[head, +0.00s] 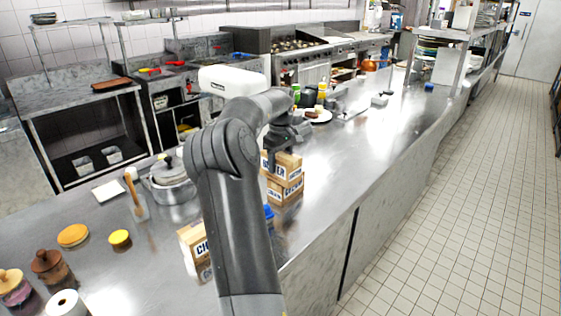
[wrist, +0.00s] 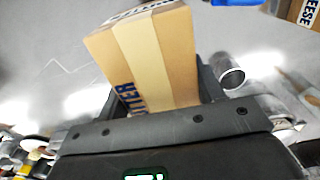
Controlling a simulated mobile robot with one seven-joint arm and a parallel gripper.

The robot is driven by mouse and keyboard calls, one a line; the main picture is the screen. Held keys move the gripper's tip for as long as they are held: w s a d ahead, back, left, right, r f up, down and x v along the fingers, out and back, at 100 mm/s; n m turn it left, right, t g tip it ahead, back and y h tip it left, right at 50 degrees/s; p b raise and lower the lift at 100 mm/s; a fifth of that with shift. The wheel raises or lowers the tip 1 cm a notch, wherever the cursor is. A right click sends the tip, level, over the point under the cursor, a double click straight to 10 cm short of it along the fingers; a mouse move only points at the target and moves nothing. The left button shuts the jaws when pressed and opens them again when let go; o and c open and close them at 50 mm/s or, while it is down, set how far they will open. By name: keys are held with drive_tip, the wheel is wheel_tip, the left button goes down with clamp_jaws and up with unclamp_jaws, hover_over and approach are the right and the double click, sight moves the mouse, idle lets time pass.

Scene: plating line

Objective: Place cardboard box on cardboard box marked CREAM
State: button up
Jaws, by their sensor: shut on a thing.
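A cardboard box (head: 287,164) with partly hidden dark lettering, ending in TER, is held in my gripper (head: 272,158). The held box fills the middle of the wrist view (wrist: 155,60) between the fingers, slightly tilted in that picture. My gripper is shut on it from above. The cardboard box marked CREAM (head: 286,190) stands on the steel counter directly below the held box. Their faces look touching or nearly so; I cannot tell whether the held box bears on it. The CREAM box is hidden in the wrist view.
Another cardboard box (head: 190,243), with lettering ending in EESE in the wrist view (wrist: 304,12), stands nearer, partly behind my arm. A blue item (head: 269,213) is beside the stack. A pot (head: 172,183) stands left; a plate of food (head: 318,116) lies behind. The counter's right side is clear.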

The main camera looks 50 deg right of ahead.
drive_tip(key=o, duration=1.4)
drive_tip(key=shift+f, duration=0.15)
